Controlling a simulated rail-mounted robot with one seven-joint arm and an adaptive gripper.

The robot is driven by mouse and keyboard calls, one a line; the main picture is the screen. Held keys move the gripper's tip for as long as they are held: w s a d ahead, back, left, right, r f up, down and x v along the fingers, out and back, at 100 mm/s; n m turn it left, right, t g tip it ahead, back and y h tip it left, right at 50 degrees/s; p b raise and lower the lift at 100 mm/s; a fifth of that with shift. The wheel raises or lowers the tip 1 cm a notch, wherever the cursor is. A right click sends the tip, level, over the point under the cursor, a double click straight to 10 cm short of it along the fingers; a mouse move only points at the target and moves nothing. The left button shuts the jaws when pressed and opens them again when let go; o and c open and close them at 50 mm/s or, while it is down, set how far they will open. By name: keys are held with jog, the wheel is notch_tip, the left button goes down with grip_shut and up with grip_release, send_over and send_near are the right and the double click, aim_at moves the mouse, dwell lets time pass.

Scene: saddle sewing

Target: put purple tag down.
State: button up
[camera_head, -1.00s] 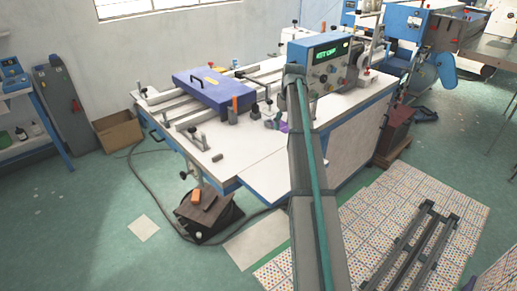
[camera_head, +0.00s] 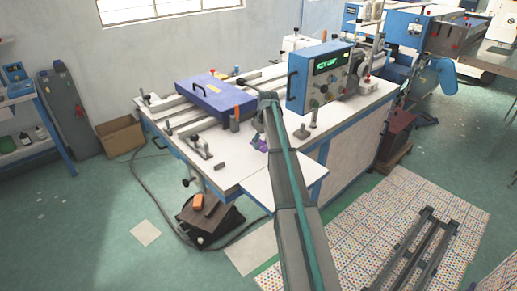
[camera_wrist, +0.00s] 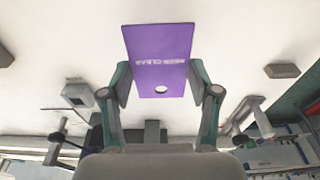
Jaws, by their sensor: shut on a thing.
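The purple tag (camera_wrist: 160,48) is a flat purple rectangle with pale lettering and a round hole near one edge. In the wrist view it is pinched between the two fingers of my gripper (camera_wrist: 160,84). In the head view the tag (camera_head: 261,146) shows only as a small purple patch beside my arm, over the white table (camera_head: 228,168) of the sewing machine. My gripper in the head view (camera_head: 259,136) is partly hidden by my arm. I cannot tell whether the tag touches the table top.
A blue-purple box (camera_head: 217,95) with a handle lies on the table behind the gripper. A blue control box (camera_head: 320,75) with a green display stands to the right. Small clamps (camera_head: 200,145) stand at the left. The white surface near the front edge is mostly clear.

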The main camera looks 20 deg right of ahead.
aim_at(258, 155)
jog(key=shift+w+a+f, duration=0.25)
jog(key=shift+a+f, duration=0.25)
jog(key=shift+f, duration=0.1)
jog(key=f+p, duration=0.2)
jog(key=shift+a+f, duration=0.2)
jog(key=shift+f, duration=0.6)
jog(key=shift+f, duration=0.1)
jog(key=o, duration=0.9)
jog(key=shift+o, duration=0.2)
jog(key=shift+w, duration=0.1)
jog(key=r+b, duration=0.1)
jog(key=r, duration=0.3)
jog(key=s+r+b, duration=0.1)
jog(key=r, duration=0.7)
jog(key=shift+s+d+b, duration=0.3)
jog(key=shift+s+b, duration=0.1)
